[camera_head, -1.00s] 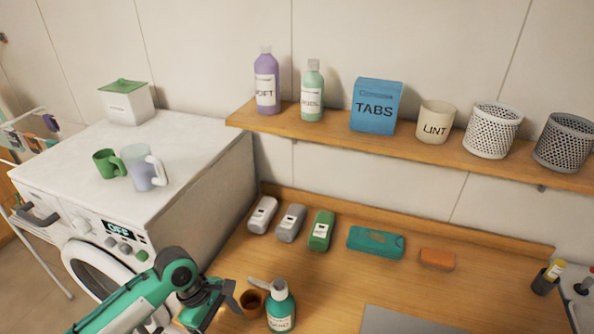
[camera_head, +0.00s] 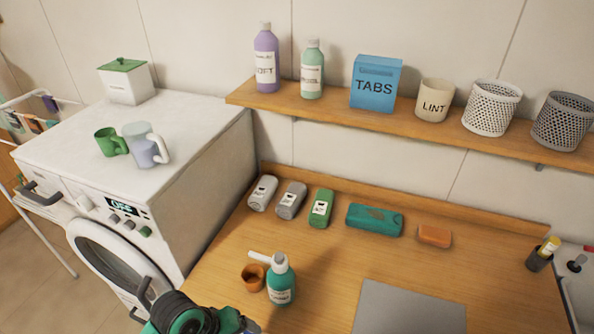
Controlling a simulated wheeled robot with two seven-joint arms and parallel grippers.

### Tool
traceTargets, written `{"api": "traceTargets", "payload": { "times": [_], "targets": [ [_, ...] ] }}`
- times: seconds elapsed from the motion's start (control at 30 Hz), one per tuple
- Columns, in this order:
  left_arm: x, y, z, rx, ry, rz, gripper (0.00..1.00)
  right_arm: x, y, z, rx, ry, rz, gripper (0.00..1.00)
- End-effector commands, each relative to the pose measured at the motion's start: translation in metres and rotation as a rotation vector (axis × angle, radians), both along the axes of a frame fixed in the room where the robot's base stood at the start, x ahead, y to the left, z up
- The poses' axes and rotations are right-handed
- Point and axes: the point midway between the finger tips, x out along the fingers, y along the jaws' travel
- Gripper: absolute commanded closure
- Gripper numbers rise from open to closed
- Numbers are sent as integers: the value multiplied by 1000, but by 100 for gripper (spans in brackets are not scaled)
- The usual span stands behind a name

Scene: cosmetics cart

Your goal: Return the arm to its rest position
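My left arm (camera_head: 195,318) shows only as a green and black piece at the bottom edge, left of centre. Its fingertips are not visible, being cut off or hidden below the frame. My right gripper is not in view. A teal pump bottle (camera_head: 281,284) with a white nozzle stands upright on the wooden counter (camera_head: 330,262), a little above and right of the arm. A small brown cup (camera_head: 253,277) stands beside the bottle on its left. The arm looks apart from both.
A washing machine (camera_head: 215,190) stands at the left with a green mug (camera_head: 111,142) and pale mugs on top. Several containers line the shelf (camera_head: 420,129). Bars, a teal pack (camera_head: 375,220) and an orange block (camera_head: 434,236) lie at the counter's back. A grey mat (camera_head: 410,308) lies front right.

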Motion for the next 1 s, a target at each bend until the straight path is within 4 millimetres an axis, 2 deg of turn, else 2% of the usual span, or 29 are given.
{"api": "traceTargets", "payload": {
  "times": [0.03,0.3,0.7,1.0],
  "targets": [
    [-11,2,-1,16,-41,-43,20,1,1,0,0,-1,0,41],
    [-52,40,-2,223,-226,-280,20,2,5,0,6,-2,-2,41],
    [-101,94,3,476,-252,-495,20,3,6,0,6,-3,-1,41],
    [-82,91,-83,472,-229,-511,20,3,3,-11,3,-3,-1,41]
  ]
}}
